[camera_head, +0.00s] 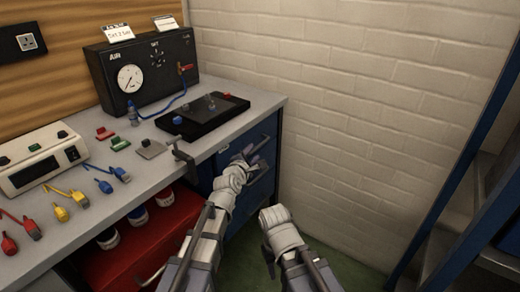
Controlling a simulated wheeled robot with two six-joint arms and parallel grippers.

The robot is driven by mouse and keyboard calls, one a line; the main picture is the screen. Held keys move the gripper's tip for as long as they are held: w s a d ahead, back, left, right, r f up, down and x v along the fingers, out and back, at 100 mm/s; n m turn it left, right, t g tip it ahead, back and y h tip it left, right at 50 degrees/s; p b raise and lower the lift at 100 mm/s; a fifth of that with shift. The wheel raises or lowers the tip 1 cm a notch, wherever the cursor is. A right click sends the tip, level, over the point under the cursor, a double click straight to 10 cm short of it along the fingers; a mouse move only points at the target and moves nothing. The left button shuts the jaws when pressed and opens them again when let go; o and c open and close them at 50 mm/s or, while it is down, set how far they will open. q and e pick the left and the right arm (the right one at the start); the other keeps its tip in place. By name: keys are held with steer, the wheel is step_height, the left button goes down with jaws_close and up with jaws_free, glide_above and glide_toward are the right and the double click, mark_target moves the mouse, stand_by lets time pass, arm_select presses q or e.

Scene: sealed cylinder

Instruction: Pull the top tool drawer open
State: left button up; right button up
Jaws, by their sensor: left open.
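The blue top tool drawer (229,156) is under the right end of the grey workbench, and its front looks flush with the cabinet. I cannot tell whether the handle lies between the fingers. My right arm is low in the middle; its gripper fingers do not show.
The workbench (80,202) carries an air gauge box (145,72), a black tray (205,118), a clamp at the front edge and coloured connectors. A red case (150,240) with jars stands below. A brick wall is behind; blue-framed steps (485,215) are at right. Green floor is free between.

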mark_target(257, 148)
arm_select(q)
steer(key=b+x, duration=0.1)
steer(key=x, duration=0.7)
steer(key=shift+f+b, duration=0.1)
steer(key=shift+b, duration=0.25)
steer(key=shift+s, duration=0.1)
steer(key=shift+c, duration=0.3)
jaws_close()
stand_by(0.6)
